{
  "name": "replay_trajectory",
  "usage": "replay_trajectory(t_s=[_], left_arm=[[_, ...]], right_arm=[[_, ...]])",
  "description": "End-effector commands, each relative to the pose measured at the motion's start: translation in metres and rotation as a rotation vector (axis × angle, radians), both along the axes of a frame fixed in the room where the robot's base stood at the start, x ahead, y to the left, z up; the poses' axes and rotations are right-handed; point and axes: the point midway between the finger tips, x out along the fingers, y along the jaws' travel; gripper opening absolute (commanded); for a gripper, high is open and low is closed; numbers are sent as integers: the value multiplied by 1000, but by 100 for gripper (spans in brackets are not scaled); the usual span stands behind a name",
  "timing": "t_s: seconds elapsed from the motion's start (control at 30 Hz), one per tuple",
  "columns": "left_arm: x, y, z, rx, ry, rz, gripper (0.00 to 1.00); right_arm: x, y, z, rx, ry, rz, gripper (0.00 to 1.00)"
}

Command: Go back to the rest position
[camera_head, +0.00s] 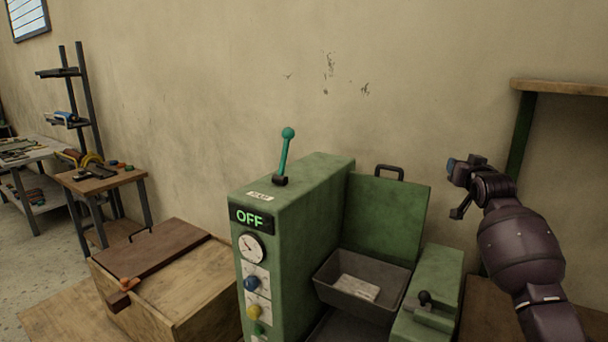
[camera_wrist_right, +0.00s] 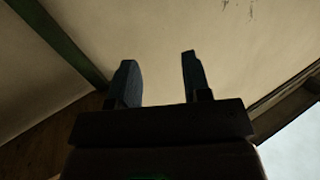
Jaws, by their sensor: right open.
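My right gripper (camera_head: 456,188) is raised in the air at the right of the head view, to the right of the green machine (camera_head: 302,220). In the right wrist view its two fingers (camera_wrist_right: 158,82) stand apart with nothing between them, against the wall. My left gripper shows in neither view. The machine's display reads OFF, and its teal lever (camera_head: 284,155) stands up, slightly tilted.
A grey tray (camera_head: 335,290) with a pale block (camera_head: 357,288) sits in the machine. A wooden box (camera_head: 215,270) stands at left, workbenches (camera_head: 100,184) beyond it. A wooden shelf (camera_head: 560,87) with a green post is behind my right arm.

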Motion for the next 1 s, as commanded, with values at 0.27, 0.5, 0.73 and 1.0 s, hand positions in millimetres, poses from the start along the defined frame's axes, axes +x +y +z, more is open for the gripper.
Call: replay_trajectory(t_s=[0.27, 0.5, 0.73, 1.0], left_arm=[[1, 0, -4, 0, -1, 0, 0], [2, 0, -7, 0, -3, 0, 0], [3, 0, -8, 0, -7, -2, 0], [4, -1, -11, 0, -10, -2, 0]], right_arm=[[-70, 49, -105, -240, -6, 70, 44], [-146, 86, -187, -340, 14, 128, 44], [-227, 113, -256, -347, 67, 171, 44], [-330, 133, -332, -288, 195, 192, 44]])
